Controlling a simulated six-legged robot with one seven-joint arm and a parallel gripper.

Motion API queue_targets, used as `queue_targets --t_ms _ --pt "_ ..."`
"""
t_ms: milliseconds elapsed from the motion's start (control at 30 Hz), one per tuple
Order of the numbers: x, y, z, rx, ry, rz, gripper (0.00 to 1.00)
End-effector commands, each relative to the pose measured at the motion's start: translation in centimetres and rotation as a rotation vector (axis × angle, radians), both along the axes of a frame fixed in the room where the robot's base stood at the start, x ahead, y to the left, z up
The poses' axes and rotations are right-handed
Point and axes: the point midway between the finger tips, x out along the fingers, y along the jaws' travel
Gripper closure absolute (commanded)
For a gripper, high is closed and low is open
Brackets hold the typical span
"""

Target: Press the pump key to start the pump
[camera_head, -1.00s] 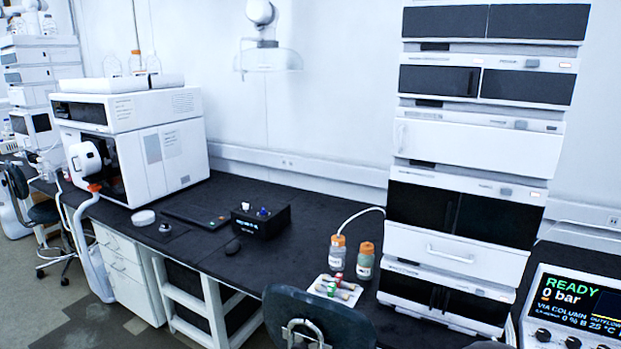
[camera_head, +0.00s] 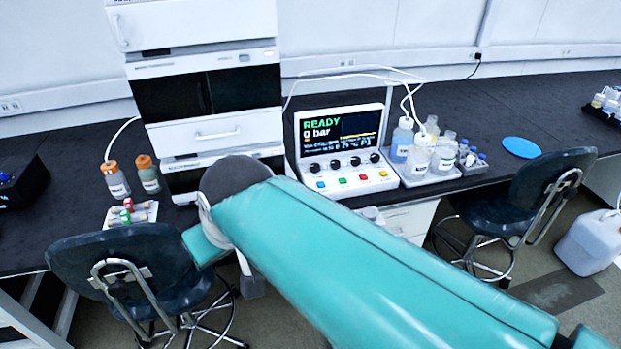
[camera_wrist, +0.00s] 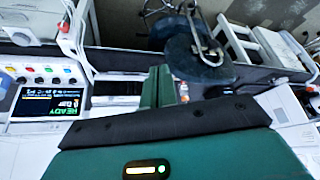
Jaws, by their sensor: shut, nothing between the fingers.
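The control console (camera_head: 345,113) stands on the dark bench, its screen showing READY and 0 bar. Below the screen is a row of black knobs, then a row of coloured keys: blue (camera_head: 320,185), green (camera_head: 341,181), red (camera_head: 362,177) and yellow (camera_head: 383,173). Which one is the pump key cannot be read. My arm hides part of the bench front in the head view.
A tall instrument stack (camera_head: 205,85) stands left of the console. A bottle tray (camera_head: 428,178) stands right of it, with tubing running above. Chairs stand at the left (camera_head: 125,255) and right (camera_head: 525,205). Vials lie on a white tray (camera_head: 150,207).

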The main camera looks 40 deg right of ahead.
Motion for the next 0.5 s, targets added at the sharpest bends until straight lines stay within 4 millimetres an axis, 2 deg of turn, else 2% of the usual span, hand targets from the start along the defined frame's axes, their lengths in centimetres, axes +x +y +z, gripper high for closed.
queue_targets --t_ms 267,500 --pt "7.0 -3.4 0.7 0.060 0.028 -0.058 1.00" --pt "13.0 -7.9 0.1 0.124 0.027 -0.104 1.00"
